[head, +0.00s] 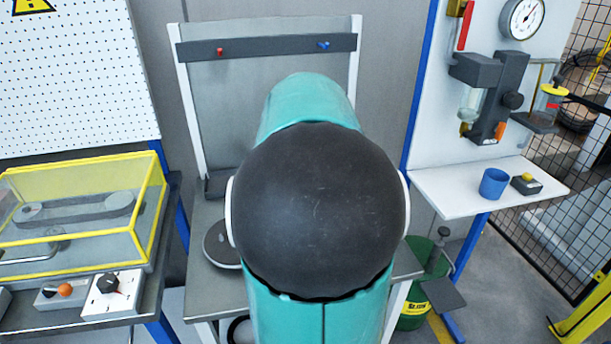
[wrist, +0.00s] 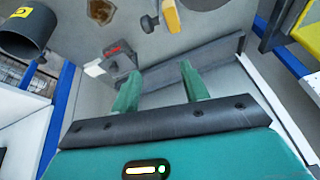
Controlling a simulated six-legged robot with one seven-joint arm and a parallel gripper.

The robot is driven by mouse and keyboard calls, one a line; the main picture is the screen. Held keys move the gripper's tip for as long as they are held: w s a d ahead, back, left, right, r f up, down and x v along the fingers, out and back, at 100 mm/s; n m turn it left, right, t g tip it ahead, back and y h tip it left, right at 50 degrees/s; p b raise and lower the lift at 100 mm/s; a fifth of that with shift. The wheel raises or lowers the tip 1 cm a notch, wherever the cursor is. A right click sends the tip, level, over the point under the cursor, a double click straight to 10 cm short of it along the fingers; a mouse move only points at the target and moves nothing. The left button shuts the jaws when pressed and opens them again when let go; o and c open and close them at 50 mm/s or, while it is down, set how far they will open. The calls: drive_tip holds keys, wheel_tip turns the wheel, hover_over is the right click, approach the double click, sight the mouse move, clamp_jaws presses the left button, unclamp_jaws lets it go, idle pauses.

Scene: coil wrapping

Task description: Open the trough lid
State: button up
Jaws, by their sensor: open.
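I cannot surely pick out a trough or its lid in either view. My own teal and black arm covers the middle of the head view and hides what lies behind it. My gripper (wrist: 157,80) shows in the wrist view, with two green fingers apart and nothing between them. A dark bar (wrist: 218,58) runs at a slant just beyond the fingertips, in front of a grey panel (wrist: 205,28). I cannot tell whether the fingers touch the bar. My gripper is hidden in the head view.
A white-framed stand (head: 184,105) with a dark rail (head: 265,47) stands behind my arm. A yellow-framed clear guard (head: 150,205) is at left. At right are a white shelf (head: 450,200) with a blue cup (head: 493,183), and a green drum (head: 418,312) below.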

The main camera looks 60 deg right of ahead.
drive_tip(key=s+d+f+m+g+h, duration=0.1)
drive_tip(key=s+d, duration=0.2)
drive_tip(key=d, duration=0.2)
drive_tip(key=s+d+m+g, duration=0.1)
drive_tip(key=s+d, duration=0.2)
drive_tip(key=d, duration=0.3)
drive_tip(key=x, duration=1.3)
drive_tip(key=shift+w+f, duration=0.25)
drive_tip(key=shift+f, duration=0.1)
clamp_jaws()
